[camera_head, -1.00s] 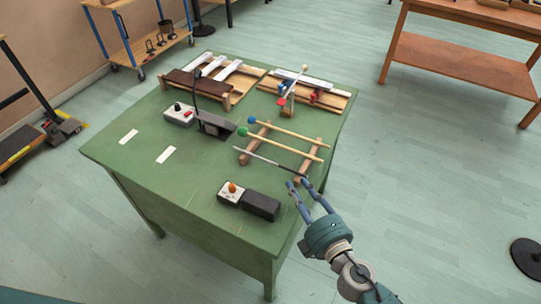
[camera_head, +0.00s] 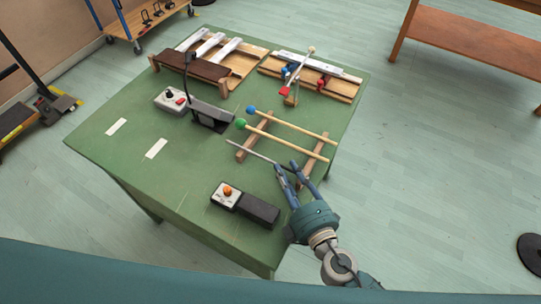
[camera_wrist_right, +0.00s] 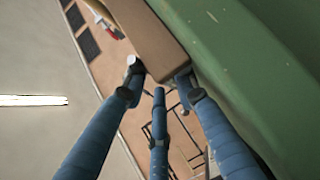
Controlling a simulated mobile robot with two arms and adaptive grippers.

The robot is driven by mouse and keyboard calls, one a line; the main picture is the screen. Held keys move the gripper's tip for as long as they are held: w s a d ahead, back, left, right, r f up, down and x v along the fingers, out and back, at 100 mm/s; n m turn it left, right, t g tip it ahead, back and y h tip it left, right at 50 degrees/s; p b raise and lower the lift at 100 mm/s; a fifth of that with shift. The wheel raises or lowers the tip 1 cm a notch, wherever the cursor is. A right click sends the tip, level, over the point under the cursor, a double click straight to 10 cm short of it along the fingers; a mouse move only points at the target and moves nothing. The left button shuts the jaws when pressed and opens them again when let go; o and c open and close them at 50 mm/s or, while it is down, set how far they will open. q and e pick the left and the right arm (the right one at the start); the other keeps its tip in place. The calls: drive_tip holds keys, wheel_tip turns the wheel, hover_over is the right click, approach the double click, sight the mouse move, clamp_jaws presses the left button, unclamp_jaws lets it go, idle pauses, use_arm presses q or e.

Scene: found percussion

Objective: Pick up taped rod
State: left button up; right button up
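My left gripper is not in view.
A blue-headed mallet (camera_head: 290,123) and a green-headed mallet (camera_head: 285,141) lie across the rests behind the rod. A black box (camera_head: 259,211) and a small control box (camera_head: 226,195) sit at the front. Wooden bar assemblies (camera_head: 207,62) stand at the back.

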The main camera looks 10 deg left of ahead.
drive_tip(key=shift+f, duration=0.1)
clamp_jaws()
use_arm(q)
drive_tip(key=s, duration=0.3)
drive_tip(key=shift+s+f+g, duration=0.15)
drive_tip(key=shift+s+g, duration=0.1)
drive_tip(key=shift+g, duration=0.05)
